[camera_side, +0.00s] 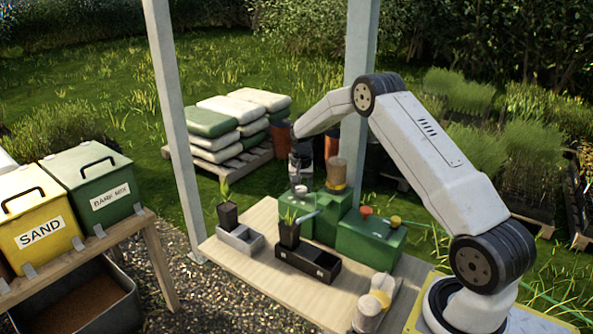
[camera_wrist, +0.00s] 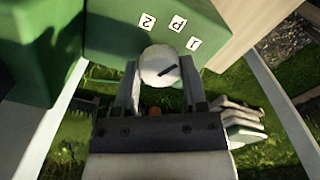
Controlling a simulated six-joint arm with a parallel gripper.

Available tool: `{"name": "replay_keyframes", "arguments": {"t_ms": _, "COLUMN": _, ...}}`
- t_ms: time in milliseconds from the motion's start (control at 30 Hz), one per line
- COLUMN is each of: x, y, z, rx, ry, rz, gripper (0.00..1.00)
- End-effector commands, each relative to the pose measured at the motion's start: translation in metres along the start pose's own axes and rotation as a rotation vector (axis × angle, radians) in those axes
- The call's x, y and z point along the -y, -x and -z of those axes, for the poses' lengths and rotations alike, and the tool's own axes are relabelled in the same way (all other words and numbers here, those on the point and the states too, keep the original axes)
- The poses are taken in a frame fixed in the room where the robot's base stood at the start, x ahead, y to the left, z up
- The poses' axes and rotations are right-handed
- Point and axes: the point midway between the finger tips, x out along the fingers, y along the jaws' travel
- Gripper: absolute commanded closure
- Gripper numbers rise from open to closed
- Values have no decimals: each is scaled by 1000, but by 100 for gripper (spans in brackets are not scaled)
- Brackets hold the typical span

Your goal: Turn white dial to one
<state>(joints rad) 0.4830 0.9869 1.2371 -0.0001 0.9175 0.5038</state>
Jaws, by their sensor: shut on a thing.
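The white dial (camera_wrist: 158,64) sits on a green housing (camera_wrist: 105,30) in the wrist view. A dark line on its face slants up to the right, roughly toward the label 1 (camera_wrist: 194,43). The label 2 (camera_wrist: 148,20) and a label that looks like P (camera_wrist: 178,22) are beside it on the green face. My gripper (camera_wrist: 160,80) is shut on the dial, one finger on each side.
A black tray (camera_side: 303,265) with a potted plant and a grey tray (camera_side: 240,240) stand in front.

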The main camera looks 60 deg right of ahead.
Motion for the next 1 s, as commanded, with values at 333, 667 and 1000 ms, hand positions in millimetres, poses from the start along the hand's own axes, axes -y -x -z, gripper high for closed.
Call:
{"name": "replay_keyframes", "arguments": {"t_ms": 333, "x": 0, "y": 0, "z": 0, "rx": 1, "ry": -268, "rz": 0, "gripper": 100}}
{"name": "replay_keyframes", "arguments": {"t_ms": 667, "x": 0, "y": 0, "z": 0, "rx": 1, "ry": -380, "rz": 0, "gripper": 100}}
{"name": "replay_keyframes", "arguments": {"t_ms": 1000, "x": 0, "y": 0, "z": 0, "rx": 1, "ry": -388, "rz": 0, "gripper": 100}}
